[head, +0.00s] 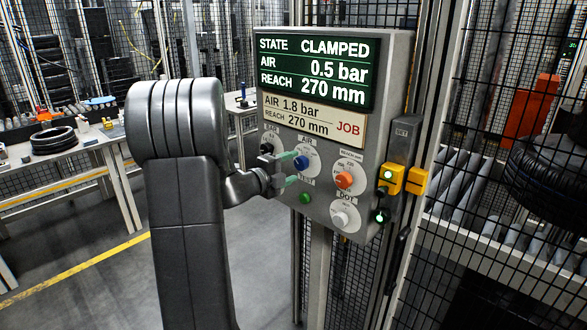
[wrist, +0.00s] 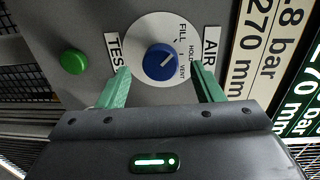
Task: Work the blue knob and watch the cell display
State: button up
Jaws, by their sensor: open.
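The blue knob (head: 301,162) sits on a white dial on the grey panel, marked AIR. In the wrist view the blue knob (wrist: 161,62) has a white pointer line aimed about at HOLD, between FILL and VENT. My gripper (wrist: 162,70) is open, its green fingers on either side of the knob with gaps visible. In the head view my gripper (head: 292,169) is at the dial's left; I cannot tell if it touches. The cell display (head: 316,71) reads STATE CLAMPED, AIR 0.5 bar, REACH 270 mm. The job card (head: 313,118) below reads AIR 1.8 bar, REACH 270 mm.
Close by are an orange knob (head: 344,180), a pale DOT knob (head: 340,219), a black knob (head: 266,150) and a green button (head: 305,197). Yellow boxes (head: 391,179) are on the panel's right. Mesh fencing (head: 510,200) stands right; a bench with a tyre (head: 53,140) stands left.

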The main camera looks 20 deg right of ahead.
jog(key=b+v, duration=0.2)
jog(key=v, duration=1)
jog(key=shift+d, duration=0.15)
jog(key=p+x, duration=0.2)
jog(key=x, duration=1)
jog(key=shift+w+d+r+p, duration=0.1)
jog(key=shift+d+p, duration=0.05)
jog(key=shift+p, duration=0.15)
jog(key=shift+w+d, duration=0.25)
jog(key=shift+d, duration=0.35)
